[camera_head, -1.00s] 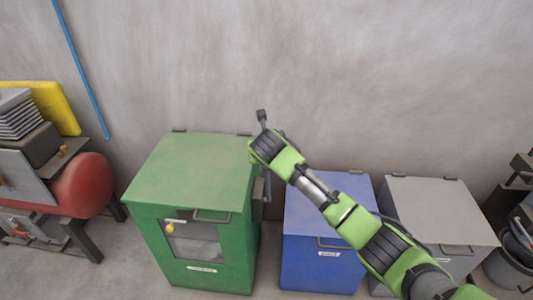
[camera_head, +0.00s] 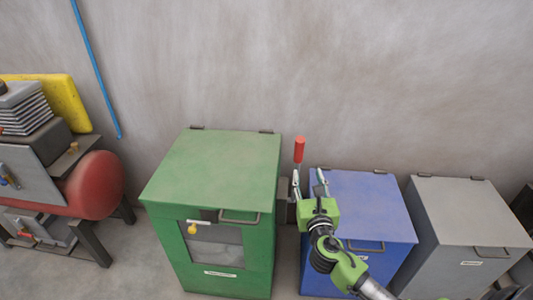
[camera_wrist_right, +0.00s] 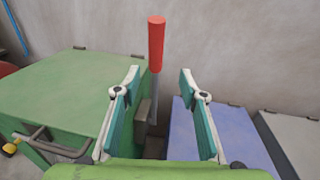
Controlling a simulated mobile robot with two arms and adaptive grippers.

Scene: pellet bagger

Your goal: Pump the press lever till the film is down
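The press lever (camera_head: 299,152) has a red grip on a grey bar and stands upright at the right side of the green press (camera_head: 212,165). In the right wrist view the lever (camera_wrist_right: 156,50) rises beyond and between my spread fingers. My right gripper (camera_head: 309,180) is open and empty, just below the red grip; it also shows in the right wrist view (camera_wrist_right: 160,78). I cannot tell whether a finger touches the bar. Pale material, perhaps film, shows behind the press window (camera_head: 213,243). My left gripper is not in view.
A blue bin (camera_head: 370,205) and a grey bin (camera_head: 465,215) stand right of the press, with a narrow gap beside the press. A red tank (camera_head: 97,185) and a yellow slab (camera_head: 62,100) are at the left.

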